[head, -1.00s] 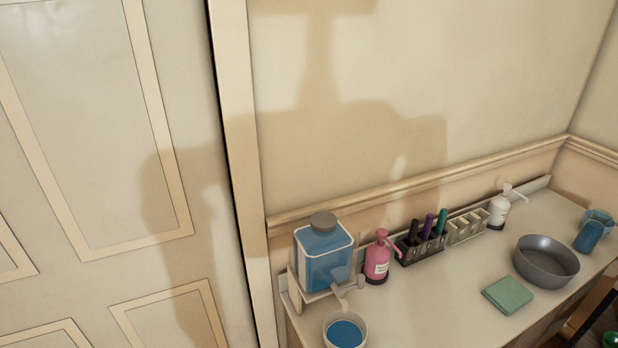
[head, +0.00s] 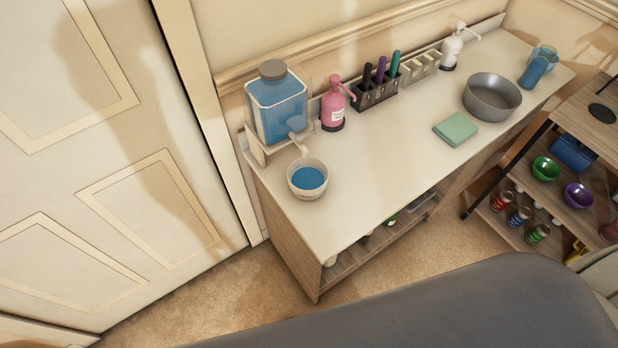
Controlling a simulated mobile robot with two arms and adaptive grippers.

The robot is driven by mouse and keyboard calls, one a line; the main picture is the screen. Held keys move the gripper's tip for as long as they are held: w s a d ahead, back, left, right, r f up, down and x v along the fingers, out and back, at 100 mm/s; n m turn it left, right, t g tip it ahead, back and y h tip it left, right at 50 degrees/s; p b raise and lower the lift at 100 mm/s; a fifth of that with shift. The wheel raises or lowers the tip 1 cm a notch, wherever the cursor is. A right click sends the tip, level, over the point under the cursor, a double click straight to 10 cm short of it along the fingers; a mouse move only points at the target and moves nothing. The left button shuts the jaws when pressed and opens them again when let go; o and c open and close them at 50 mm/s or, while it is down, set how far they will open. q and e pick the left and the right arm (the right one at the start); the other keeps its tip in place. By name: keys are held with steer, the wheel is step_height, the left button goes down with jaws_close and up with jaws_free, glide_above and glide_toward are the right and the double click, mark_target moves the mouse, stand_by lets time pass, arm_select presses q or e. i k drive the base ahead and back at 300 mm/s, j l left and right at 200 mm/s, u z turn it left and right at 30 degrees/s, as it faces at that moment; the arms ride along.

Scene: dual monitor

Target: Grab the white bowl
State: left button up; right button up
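The white bowl (head: 307,179) stands upright on the left end of the white counter (head: 350,200), close to its left front edge. It holds blue liquid. It sits in front of the spout of a blue liquid dispenser (head: 277,104). Neither of my grippers shows in the head view.
A pink pump bottle (head: 332,104), a marker holder (head: 377,91), a white pump bottle (head: 452,47), a green cloth (head: 455,130), a grey basin (head: 491,97) and a blue pitcher (head: 538,67) stand along the counter. The counter's middle front is clear. A grey padded surface (head: 450,310) lies in the foreground.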

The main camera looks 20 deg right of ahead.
mark_target(308, 178)
steer(key=j+z, duration=0.3)
steer(key=j, duration=0.15)
steer(key=j+z, duration=0.5)
steer(key=j, duration=0.25)
